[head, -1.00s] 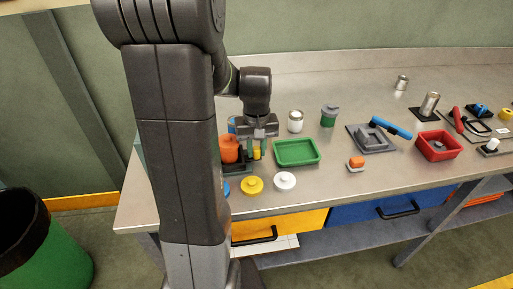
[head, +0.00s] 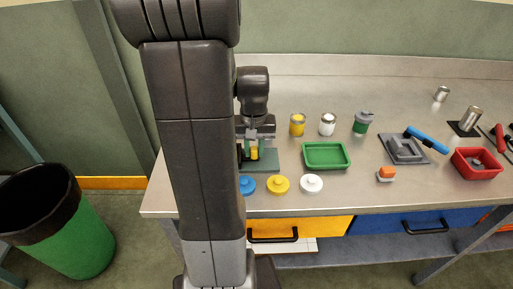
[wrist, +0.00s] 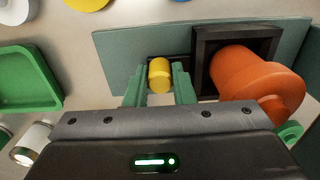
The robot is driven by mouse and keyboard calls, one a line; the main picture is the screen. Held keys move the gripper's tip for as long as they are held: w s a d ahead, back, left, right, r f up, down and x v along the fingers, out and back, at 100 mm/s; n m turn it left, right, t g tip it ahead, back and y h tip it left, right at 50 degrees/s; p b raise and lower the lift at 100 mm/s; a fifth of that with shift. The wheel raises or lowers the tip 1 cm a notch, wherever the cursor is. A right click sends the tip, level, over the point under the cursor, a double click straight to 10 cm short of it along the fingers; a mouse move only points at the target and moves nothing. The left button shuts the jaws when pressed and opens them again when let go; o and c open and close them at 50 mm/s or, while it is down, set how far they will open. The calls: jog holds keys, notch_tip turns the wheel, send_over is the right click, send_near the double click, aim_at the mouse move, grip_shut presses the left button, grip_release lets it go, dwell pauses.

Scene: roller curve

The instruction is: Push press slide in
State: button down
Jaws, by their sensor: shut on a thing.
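The press has a grey-green base plate (wrist: 118,48), also in the head view (head: 268,160). On it, in the wrist view, stands a black square frame (wrist: 203,75) with an orange cylinder (wrist: 245,80) that has a wide round end. A short yellow cylindrical handle (wrist: 159,75) is left of the frame. My gripper (wrist: 159,88) has its green fingers shut around the yellow handle. In the head view my gripper (head: 254,150) is low over the plate, with the handle between its fingers. My arm hides the orange cylinder there.
A green tray (head: 326,168) is right of the press. Blue, yellow (head: 278,185) and white (head: 312,184) round lids lie along the front edge. Several cans stand behind the tray. A grey fixture with a blue handle (head: 425,139) and a red bin (head: 478,174) are farther right.

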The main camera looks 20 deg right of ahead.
jog(key=c, duration=1.5)
grip_release()
notch_tip(320, 180, up, 14)
